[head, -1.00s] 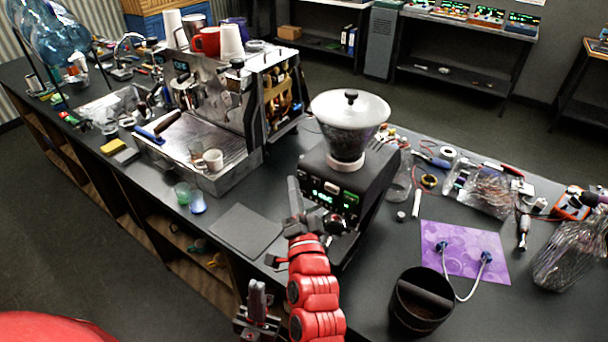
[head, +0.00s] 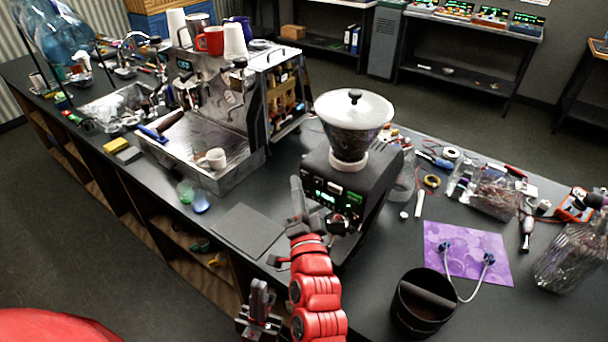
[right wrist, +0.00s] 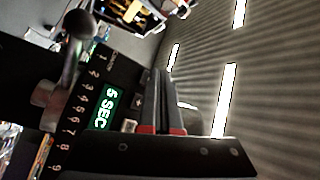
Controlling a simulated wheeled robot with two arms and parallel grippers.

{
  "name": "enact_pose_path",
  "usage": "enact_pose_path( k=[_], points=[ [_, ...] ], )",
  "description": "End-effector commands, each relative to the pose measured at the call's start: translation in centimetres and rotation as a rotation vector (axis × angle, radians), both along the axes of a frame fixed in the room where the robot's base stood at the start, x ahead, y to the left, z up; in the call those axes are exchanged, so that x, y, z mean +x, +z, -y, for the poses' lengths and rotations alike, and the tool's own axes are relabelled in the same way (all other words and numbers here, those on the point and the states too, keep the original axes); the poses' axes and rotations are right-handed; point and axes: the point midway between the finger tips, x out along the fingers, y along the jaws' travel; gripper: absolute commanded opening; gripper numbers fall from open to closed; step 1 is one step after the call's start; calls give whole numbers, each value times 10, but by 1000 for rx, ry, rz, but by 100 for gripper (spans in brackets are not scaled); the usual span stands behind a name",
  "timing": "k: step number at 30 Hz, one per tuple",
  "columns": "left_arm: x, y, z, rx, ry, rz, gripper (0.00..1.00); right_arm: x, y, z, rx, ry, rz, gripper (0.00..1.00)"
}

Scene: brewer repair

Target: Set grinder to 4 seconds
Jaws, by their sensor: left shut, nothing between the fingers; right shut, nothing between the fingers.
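The grinder (head: 372,195) is a black machine with a clear hopper and white lid, standing on the bench. Its front panel has a lit green display (head: 328,198); in the right wrist view the display (right wrist: 103,109) reads "5 SEC". Small buttons (right wrist: 140,102) lie beside the display. My right gripper (head: 296,182) is shut and empty in front of the panel's left part. In the right wrist view its fingers (right wrist: 160,78) are together beside the buttons; I cannot tell whether they touch one. My left gripper (head: 259,286) is shut and empty, low at the bench's front edge.
A number scale and black ball-ended lever (right wrist: 78,24) sit beside the display. The espresso machine (head: 222,115) stands left of the grinder. A dark mat (head: 246,231) lies before it. A black knock bin (head: 424,303) and purple mat (head: 490,265) are on the right.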

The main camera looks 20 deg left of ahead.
Motion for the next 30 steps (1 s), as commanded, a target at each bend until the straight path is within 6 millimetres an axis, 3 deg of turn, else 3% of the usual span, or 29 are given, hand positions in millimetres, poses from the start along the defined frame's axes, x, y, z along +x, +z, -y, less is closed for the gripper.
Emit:
enact_pose_path(
  k=[22,30],
  points=[
    [0,0,0,0,0,0,0,0,0,0,0,0,0,0],
    [0,-9,0,0,0,0,0,6,-2,2,0,-1,1,0]
  ],
)
